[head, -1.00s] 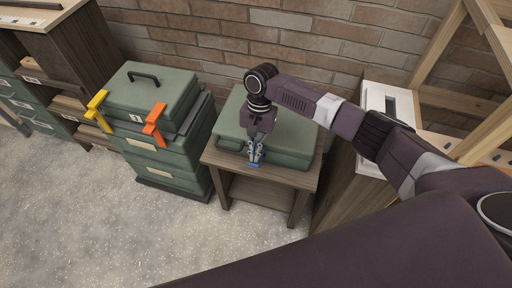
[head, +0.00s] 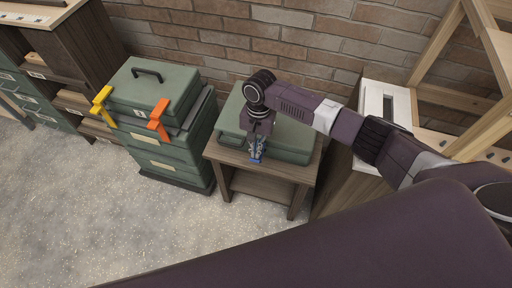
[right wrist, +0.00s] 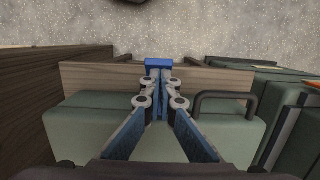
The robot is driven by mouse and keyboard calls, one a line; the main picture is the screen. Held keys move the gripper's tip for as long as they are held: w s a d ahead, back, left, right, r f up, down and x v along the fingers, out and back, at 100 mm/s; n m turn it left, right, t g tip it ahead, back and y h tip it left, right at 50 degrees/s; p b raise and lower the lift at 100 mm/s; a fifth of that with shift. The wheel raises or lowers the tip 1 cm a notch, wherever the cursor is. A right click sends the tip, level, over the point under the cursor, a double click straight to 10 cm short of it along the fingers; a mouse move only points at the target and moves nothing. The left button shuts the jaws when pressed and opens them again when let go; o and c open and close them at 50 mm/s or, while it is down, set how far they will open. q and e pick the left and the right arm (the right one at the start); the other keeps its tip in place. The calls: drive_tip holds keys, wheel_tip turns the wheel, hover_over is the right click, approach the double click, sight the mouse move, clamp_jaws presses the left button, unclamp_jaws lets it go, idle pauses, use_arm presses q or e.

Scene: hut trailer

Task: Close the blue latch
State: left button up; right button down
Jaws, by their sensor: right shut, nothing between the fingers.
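The blue latch (right wrist: 158,64) is on the front side of a green case (right wrist: 90,122) and shows beyond my right fingertips in the right wrist view. The case also shows in the head view (head: 292,142), lying on a small wooden table. My right gripper (right wrist: 160,80) is shut and empty, pointing down at the latch. Its fingertips overlap the latch in the picture, and I cannot tell whether they touch it. In the head view my right gripper (head: 257,152) hides most of the latch. My left gripper is not in view.
The small wooden table (head: 225,157) stands against a brick wall. Left of it is a stack of green cases with a yellow latch (head: 102,104) and an orange latch (head: 158,121). A wooden cabinet (head: 345,190) stands close on the right. The floor in front is clear.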

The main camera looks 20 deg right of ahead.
drive_tip(key=shift+s+a+f+t+h+p, duration=0.25)
drive_tip(key=shift+t+h+p, duration=0.4)
drive_tip(key=shift+p, duration=1.4)
drive_tip(key=shift+s+a+f+t+h+p, duration=0.25)
drive_tip(key=shift+t+p, duration=0.6)
drive_tip(key=shift+p, duration=1.2)
drive_tip(key=shift+s+f+t+h+p, duration=0.15)
drive_tip(key=shift+f+t+h+p, duration=0.35)
drive_tip(key=shift+f+t, duration=0.2)
drive_tip(key=shift+d+f+t+h, duration=0.1)
drive_tip(key=shift+f+t+h, duration=0.3)
drive_tip(key=shift+f+t, duration=0.15)
drive_tip(key=shift+w+d+r, duration=0.1)
drive_tip(key=shift+w, duration=0.2)
drive_tip(key=shift+r, duration=0.1)
drive_tip(key=shift+r+p, duration=0.75)
drive_tip(key=shift+p, duration=0.1)
